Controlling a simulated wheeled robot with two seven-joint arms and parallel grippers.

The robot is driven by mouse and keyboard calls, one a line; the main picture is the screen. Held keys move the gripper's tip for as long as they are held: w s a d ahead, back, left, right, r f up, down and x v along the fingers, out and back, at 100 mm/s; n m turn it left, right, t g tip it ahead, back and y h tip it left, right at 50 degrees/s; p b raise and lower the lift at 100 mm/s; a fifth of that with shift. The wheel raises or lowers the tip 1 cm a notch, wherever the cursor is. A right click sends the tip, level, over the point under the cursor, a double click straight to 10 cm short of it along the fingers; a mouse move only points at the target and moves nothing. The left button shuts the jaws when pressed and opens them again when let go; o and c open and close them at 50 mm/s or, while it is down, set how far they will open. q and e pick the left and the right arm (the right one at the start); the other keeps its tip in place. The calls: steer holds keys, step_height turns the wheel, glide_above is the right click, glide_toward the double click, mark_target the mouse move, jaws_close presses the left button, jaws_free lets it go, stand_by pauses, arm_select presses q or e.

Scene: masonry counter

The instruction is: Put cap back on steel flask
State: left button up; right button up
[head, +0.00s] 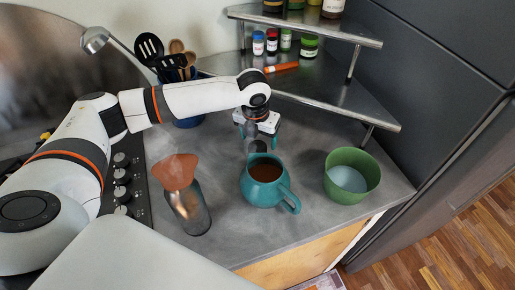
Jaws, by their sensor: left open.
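The steel flask (190,212) stands on the grey counter at centre left, next to the stove knobs. A copper-coloured, funnel-like piece (175,171) covers its top, so its mouth is hidden. My left gripper (257,136) is open and points down behind the teal pot, to the right of and beyond the flask. A small dark grey cylindrical thing (257,147) shows below the fingers; it may be the cap, but I cannot tell for sure. Whether the fingers touch it is unclear. My right gripper is not in view.
A teal pot (263,190) with brown contents stands right of the flask, its handle toward the front. A green bowl (350,177) stands farther right. A metal corner shelf (340,103) with jars rises behind. A utensil holder (188,121) is behind my left arm.

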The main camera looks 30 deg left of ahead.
mark_target(258, 147)
arm_select(q)
steer(key=shift+f+p, duration=0.3)
steer(key=shift+f, duration=0.15)
steer(key=f, duration=0.1)
steer(key=f+p, duration=0.1)
steer(key=f, duration=0.1)
steer(key=shift+a+f, duration=0.2)
steer(key=shift+f, duration=0.1)
steer(key=shift+w+f, duration=0.15)
steer(key=shift+f, duration=0.15)
steer(key=c, duration=1)
step_height(258, 147, up, 10)
steer(key=shift+r+b, duration=0.1)
steer(key=shift+b, duration=0.9)
